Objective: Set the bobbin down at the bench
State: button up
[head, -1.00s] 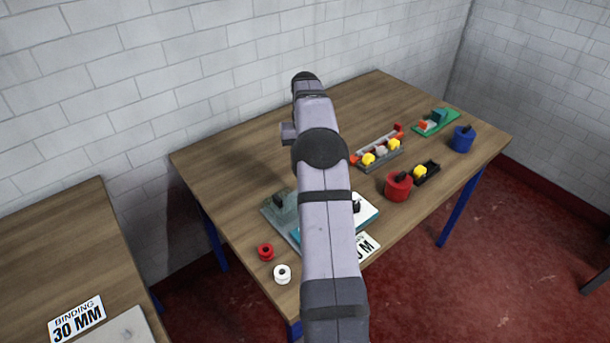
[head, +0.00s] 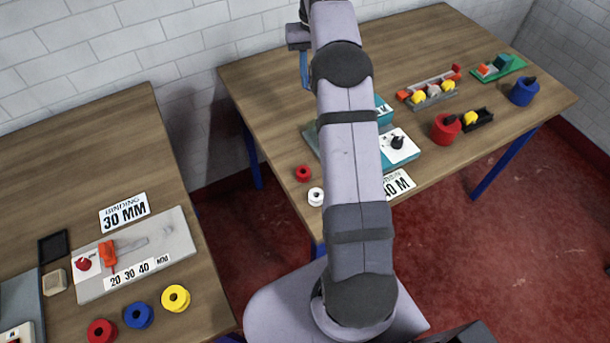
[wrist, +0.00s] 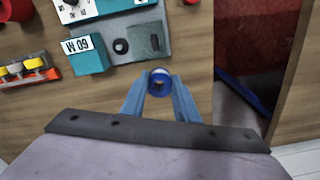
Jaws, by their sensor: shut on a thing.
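A blue bobbin (wrist: 160,82) with a pale centre is held between the blue fingers of my gripper (wrist: 160,92) in the wrist view. My gripper is shut on it, above the wood of the right bench (head: 262,88). In the head view part of my gripper (head: 304,70) shows beside my arm at the bench's far side. The bobbin cannot be made out there. I cannot tell the bobbin's height above the wood.
A red bobbin (head: 303,173) and a white bobbin (head: 316,196) stand at the right bench's near corner. A red pot (head: 445,128) and blue pot (head: 522,92) are farther right. A gap separates the benches.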

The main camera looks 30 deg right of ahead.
jog(key=s+a+n, duration=0.1)
jog(key=s+a, duration=0.2)
jog(key=a, duration=0.6)
jog(key=s+a+f+m, duration=0.1)
jog(key=s+f+m, duration=0.2)
jog(key=f, duration=0.5)
jog(key=shift+s, duration=0.5)
jog(key=shift+f+p, duration=1.85)
jog(key=shift+f, duration=3.15)
